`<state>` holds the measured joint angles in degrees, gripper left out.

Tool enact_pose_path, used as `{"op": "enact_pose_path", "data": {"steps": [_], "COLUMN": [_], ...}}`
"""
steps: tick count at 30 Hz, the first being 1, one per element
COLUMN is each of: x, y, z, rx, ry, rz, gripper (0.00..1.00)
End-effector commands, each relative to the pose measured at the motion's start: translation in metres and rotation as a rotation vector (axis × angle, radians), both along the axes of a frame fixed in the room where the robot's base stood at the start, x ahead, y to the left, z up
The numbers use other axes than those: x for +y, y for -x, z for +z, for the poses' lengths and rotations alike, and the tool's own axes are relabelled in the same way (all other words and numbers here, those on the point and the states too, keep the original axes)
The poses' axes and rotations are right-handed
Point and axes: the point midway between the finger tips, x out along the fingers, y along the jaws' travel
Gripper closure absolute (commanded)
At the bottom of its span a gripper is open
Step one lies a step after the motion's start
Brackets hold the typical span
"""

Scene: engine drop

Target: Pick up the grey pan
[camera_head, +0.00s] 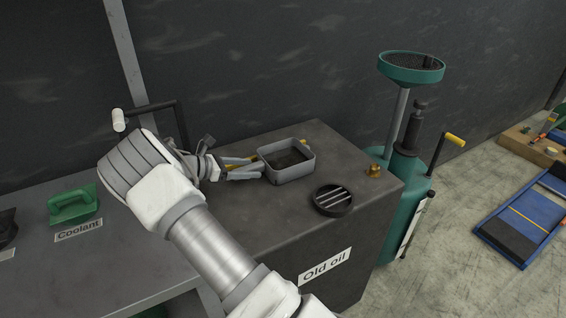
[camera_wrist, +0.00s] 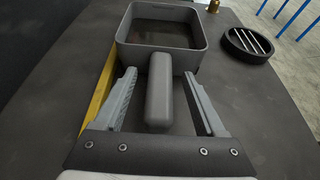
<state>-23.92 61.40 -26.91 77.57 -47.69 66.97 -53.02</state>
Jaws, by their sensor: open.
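The grey pan (camera_head: 288,172) is a square, open pan with dark liquid in it, standing on top of the dark "Old oil" cabinet (camera_head: 330,240). In the wrist view the pan (camera_wrist: 198,52) is at the top, with its thick grey handle (camera_wrist: 160,95) pointing toward me. My gripper (camera_head: 258,167) reaches in from the left at the pan's handle side. In the wrist view my gripper (camera_wrist: 158,82) is open, one finger on each side of the handle. Gaps show between the fingers and the handle. The fingertips are close to the pan's near wall; whether they touch it I cannot tell.
A black slotted round drain (camera_head: 333,200) and a small brass fitting (camera_head: 374,170) lie right of the pan. A yellow strip (camera_wrist: 98,95) lies left of my gripper. A green drainer with a funnel (camera_head: 411,67) stands beyond the cabinet.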

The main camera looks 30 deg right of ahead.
Motion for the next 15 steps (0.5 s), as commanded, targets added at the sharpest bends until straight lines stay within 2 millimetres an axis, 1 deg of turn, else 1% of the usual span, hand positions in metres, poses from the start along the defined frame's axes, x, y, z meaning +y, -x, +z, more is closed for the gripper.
{"op": "enact_pose_path", "data": {"steps": [1,5,13,14,15], "x": [-0.008,-0.021,-0.023,-0.023,-0.023], "y": [0.001,0.001,0.0,0.0,0.0], "z": [-0.004,-0.008,-0.009,-0.009,-0.009], "rx": [0.001,0.0,0.0,0.0,0.0], "ry": [0.0,0.0,0.0,0.0,0.0], "rz": [-0.002,0.0,0.001,0.001,0.001], "gripper": [0.28,0.28,0.28,0.31,0.38]}}
